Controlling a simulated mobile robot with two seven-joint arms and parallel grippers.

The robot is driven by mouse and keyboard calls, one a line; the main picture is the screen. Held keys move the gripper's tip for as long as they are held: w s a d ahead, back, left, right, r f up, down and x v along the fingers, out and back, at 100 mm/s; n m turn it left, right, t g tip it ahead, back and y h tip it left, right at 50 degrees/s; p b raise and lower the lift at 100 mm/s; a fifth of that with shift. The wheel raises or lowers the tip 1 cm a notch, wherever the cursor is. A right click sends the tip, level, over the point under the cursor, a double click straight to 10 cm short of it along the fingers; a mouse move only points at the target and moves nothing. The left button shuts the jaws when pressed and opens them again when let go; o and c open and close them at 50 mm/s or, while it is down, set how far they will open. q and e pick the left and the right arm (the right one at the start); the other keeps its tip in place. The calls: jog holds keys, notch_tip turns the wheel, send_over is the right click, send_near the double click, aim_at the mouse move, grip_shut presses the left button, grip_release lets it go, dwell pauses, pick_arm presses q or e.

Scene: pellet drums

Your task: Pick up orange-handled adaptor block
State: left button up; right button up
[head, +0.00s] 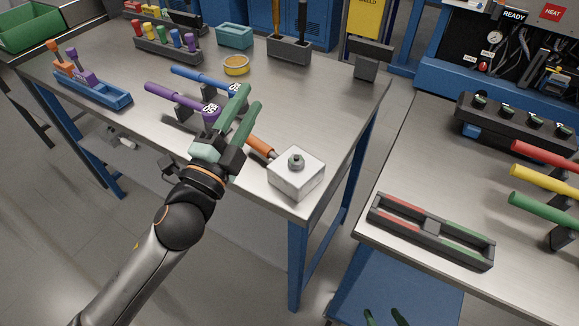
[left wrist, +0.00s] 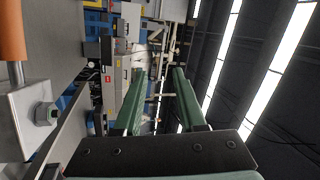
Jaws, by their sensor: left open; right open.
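The orange-handled adaptor block is a pale metal block (head: 297,178) with a hex fitting on top and an orange handle (head: 260,145). It sits at the near right corner of the left table. In the left wrist view the block (left wrist: 33,115) is at the left edge, outside the jaws. My left gripper (head: 249,98) has green fingers, open and empty (left wrist: 160,72). In the head view it partly covers the handle's far end; its height above the table is hard to tell. My right gripper (head: 383,315) shows only its green fingertips at the bottom edge, apart and empty.
Purple (head: 178,98) and blue (head: 200,78) handled tools lie just behind my left gripper. A blue tray (head: 95,92) is at far left. A dark divided tray (head: 430,232) lies on the right table. A floor gap separates the tables.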

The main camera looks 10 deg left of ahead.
pick_arm(q)
jog(key=s+d+r+m+g+h, duration=0.25)
jog(key=d+r+m+h, duration=0.55)
jog(key=m+h, duration=0.45)
jog(key=s+d+m+g+h, duration=0.3)
jog(key=d+m+g, duration=0.15)
jog(key=m, duration=0.55)
jog(key=m+g+y, duration=0.8)
jog(key=m+y, duration=0.8)
jog(key=m, duration=0.4)
send_near(263, 149)
jog(key=x, duration=0.3)
jog(key=d+x, duration=0.1)
jog(key=shift+s+d+f+p, duration=0.1)
jog(key=shift+f+p, duration=0.2)
jog(key=shift+p, duration=0.1)
jog(key=x, duration=0.2)
jog(key=p+x, duration=0.1)
jog(key=x, duration=0.1)
jog(key=shift+w+a, duration=0.25)
jog(key=shift+a, duration=0.1)
jog(key=shift+w+d+f, duration=0.15)
jog(key=shift+w+f, duration=0.1)
jog(key=shift+f, duration=0.25)
grip_shut()
